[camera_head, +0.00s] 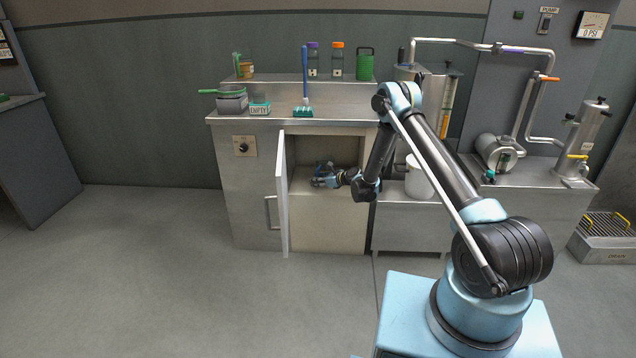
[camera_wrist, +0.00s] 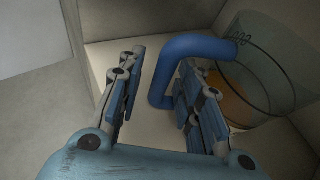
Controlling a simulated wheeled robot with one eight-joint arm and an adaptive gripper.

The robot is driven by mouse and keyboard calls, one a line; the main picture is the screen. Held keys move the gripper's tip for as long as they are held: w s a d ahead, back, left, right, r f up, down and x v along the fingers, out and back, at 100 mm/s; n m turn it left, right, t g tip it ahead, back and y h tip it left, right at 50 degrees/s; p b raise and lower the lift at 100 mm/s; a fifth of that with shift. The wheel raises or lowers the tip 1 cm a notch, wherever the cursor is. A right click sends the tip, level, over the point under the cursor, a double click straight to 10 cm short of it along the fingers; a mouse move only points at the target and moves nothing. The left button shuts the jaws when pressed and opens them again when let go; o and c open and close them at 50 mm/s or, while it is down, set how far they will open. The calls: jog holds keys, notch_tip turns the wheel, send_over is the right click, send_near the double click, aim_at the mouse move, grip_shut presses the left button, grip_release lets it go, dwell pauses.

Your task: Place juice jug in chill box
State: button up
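The juice jug (camera_wrist: 262,85) is clear with some orange juice low inside and a thick blue handle (camera_wrist: 162,78). It is at the right of the wrist view, on the pale floor of the open compartment, which looks like the chill box (camera_head: 326,228). My gripper (camera_head: 322,174) reaches into this compartment in the head view. In the wrist view my gripper (camera_wrist: 158,92) is open, with the handle's upright bar between its fingers. A gap shows between the left finger and the handle; the right finger overlaps the handle's loop. I cannot make out the jug in the head view.
The compartment's door (camera_head: 282,200) stands open at its left. A counter (camera_head: 290,115) above holds bottles, a brush and small containers. A white bucket (camera_head: 418,178) stands right of the compartment. The floor (camera_head: 150,260) in front and left is clear.

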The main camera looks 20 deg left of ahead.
jog(key=v, duration=1.2)
jog(key=s+d+r+n+h, duration=0.1)
jog(key=d+r+n, duration=0.2)
jog(key=d+r, duration=0.45)
jog(key=s+d+r+n+h, duration=0.1)
jog(key=d+r+n+h, duration=0.2)
jog(key=r, duration=0.7)
jog(key=s+d+r+n+h, duration=0.1)
jog(key=s+d+r+n, duration=0.4)
jog(key=s+d+r, duration=0.75)
jog(key=s+d+n+g+h, duration=0.1)
jog(key=s+d+n+h, duration=0.4)
jog(key=s+d, duration=1.05)
jog(key=s+d+f+n+g+h, duration=0.1)
jog(key=s+d+f+n, duration=0.1)
jog(key=s+d, duration=0.3)
jog(key=s+d+f+n+h, duration=0.1)
jog(key=s+d+f+n, duration=0.2)
jog(key=s, duration=1.1)
jog(key=d+n, duration=0.1)
jog(key=d, duration=0.1)
jog(key=shift+d+g, duration=0.3)
jog(key=shift+g, duration=0.1)
